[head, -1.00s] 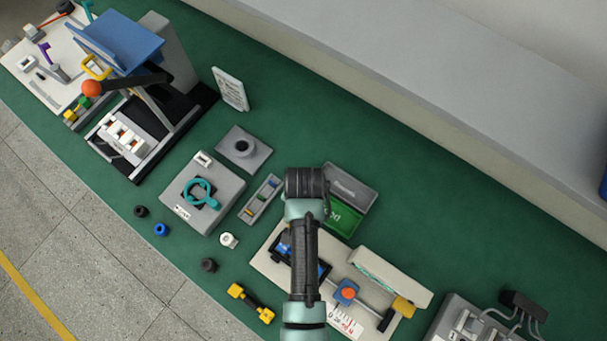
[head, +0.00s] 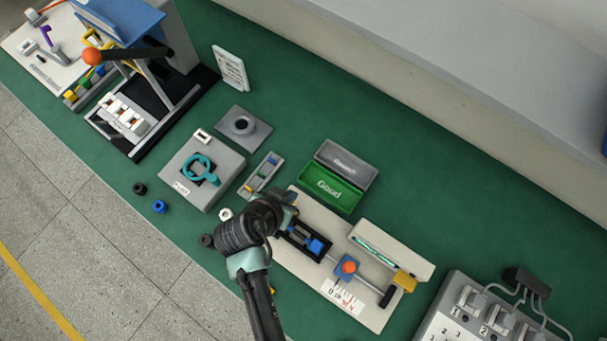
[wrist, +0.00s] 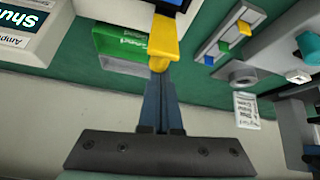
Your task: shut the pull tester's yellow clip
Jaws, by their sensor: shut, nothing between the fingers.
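The pull tester (head: 320,210) is a beige base with a black frame holding blue blocks, a blue block with an orange knob, a rod and a scale. A yellow part, apparently the clip (wrist: 163,42), shows in the wrist view just beyond my fingertips. My gripper (wrist: 159,76) is shut and empty, with its tips at or very near the yellow part's end; I cannot tell whether they touch. In the head view my gripper (head: 290,198) is over the tester's left end, and the clip is hidden there. Whether the clip is open is unclear.
The green Good bin (head: 331,188) and a grey bin (head: 346,165) stand behind the tester. A small parts tray (head: 261,175) and a grey box with a teal ring (head: 203,173) lie left. A switch panel (head: 480,310) stands right. The bench behind is clear.

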